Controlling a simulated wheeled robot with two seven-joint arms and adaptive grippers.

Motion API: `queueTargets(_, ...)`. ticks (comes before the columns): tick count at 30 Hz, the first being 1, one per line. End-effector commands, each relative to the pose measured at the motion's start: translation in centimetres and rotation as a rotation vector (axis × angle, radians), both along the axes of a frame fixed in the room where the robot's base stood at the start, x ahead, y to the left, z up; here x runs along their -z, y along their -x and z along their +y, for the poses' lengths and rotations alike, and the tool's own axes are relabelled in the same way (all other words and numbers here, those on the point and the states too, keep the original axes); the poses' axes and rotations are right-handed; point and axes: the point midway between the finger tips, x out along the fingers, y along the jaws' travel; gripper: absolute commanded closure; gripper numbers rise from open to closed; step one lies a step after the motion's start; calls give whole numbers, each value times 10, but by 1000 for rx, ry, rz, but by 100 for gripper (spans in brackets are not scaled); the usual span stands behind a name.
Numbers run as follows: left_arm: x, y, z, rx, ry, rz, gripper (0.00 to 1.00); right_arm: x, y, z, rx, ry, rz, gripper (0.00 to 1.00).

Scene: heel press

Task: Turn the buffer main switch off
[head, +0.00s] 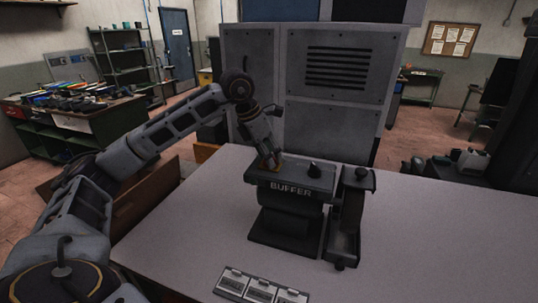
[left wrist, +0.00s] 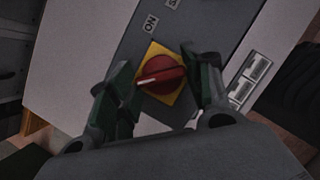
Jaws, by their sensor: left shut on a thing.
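The dark buffer (head: 290,222) stands on the table, with a panel lettered BUFFER on top. Its main switch is a red knob (left wrist: 160,76) with a white pointer line on a yellow plate (left wrist: 154,50), seen in the left wrist view. An ON label (left wrist: 151,23) is on the panel beside the plate. My left gripper (head: 272,162) reaches down onto the left part of the panel and is shut on the knob, one finger on each side. In the head view the gripper mostly hides the knob. My right gripper is not in view.
A black knob (head: 314,168) sits on the panel to the right of my left gripper. A dark upright part (head: 352,205) stands at the buffer's right side. Several pale label cards (head: 261,288) lie at the table's front. The pale table (head: 440,235) is clear on the right.

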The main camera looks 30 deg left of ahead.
Motion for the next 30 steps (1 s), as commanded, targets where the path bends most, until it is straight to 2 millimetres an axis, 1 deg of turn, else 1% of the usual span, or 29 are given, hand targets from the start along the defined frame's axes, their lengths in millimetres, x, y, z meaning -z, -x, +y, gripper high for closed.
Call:
queueTargets(16, -2, 0, 0, -29, 1, -3, 74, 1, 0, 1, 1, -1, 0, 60)
queueTargets(17, -2, 0, 0, -29, 1, -3, 48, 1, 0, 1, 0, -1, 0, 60)
queueTargets(21, -1, 0, 0, -28, 0, -2, 30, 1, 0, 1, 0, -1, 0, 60)
queueTargets(22, -1, 0, 0, -28, 0, -2, 29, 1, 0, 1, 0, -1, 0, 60)
queueTargets(30, -1, 0, 0, -26, -1, -1, 29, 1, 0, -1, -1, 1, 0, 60)
